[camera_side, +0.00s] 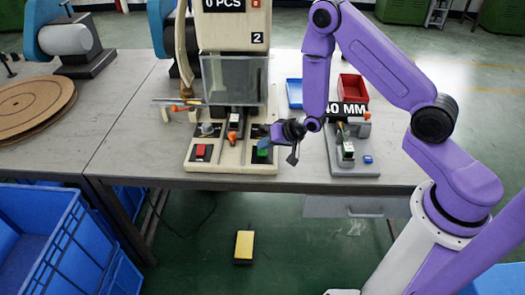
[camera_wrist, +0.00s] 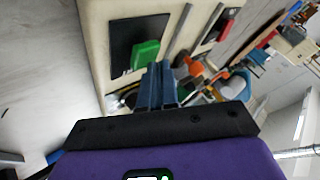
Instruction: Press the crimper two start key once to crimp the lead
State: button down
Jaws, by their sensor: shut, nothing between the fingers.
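Crimper two (camera_side: 233,30) is a beige machine marked 2 on the bench, with a display reading 0 PCS. Its base has a red key (camera_side: 201,150) on a black plate at the left and a green key (camera_side: 262,147) on a black plate at the right. The green key also shows in the wrist view (camera_wrist: 145,54). My gripper (camera_side: 275,134) is at the right of the base, close beside the green key. In the wrist view its blue fingers (camera_wrist: 158,72) are together and empty, their tips just beside the green key. I cannot tell whether they touch it.
A clear guard (camera_side: 234,80) stands above the base. To the right are a fixture marked 40 MM (camera_side: 346,150), a red bin (camera_side: 353,88) and a blue bin (camera_side: 294,92). Blue crates (camera_side: 45,235) stand at lower left. A yellow pedal (camera_side: 244,246) lies on the floor.

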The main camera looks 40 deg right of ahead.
aim_at(266, 152)
jog(key=shift+f, duration=0.4)
dwell(0.6)
jog(key=shift+r, duration=3.5)
